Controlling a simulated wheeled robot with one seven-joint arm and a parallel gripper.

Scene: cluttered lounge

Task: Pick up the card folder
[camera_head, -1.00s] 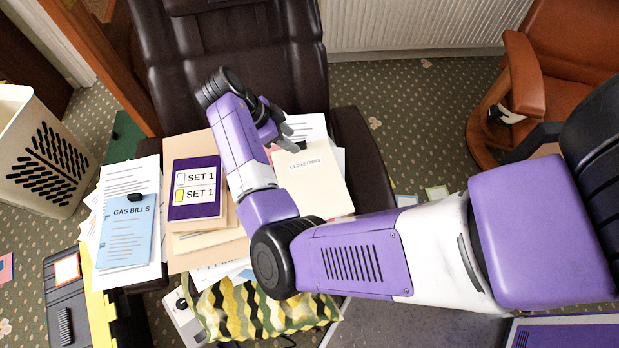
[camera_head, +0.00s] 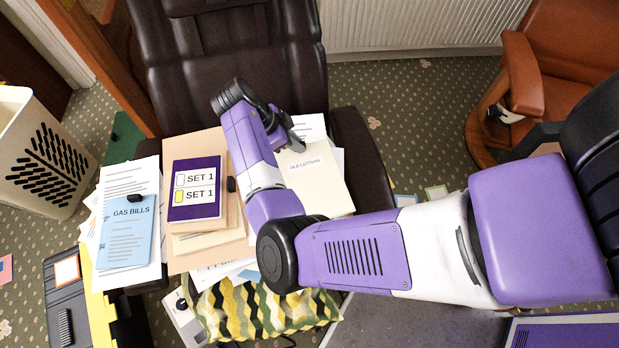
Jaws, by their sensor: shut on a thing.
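The card folder is the buff one marked OLD LETTERS (camera_head: 318,178), lying tilted over white papers on the right part of the dark brown chair seat. My gripper (camera_head: 294,138) is at the folder's far left edge, shut on it. My wrist and forearm hide the folder's left side and most of the grip. I cannot tell how far its edge is off the papers.
A purple SET 1 booklet (camera_head: 196,188) lies on buff folders left of my arm, with a small black object (camera_head: 231,184) beside it. Blue GAS BILLS sheets (camera_head: 127,232) lie farther left. A patterned cushion (camera_head: 262,312) is at the front. The chair back (camera_head: 235,70) rises behind.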

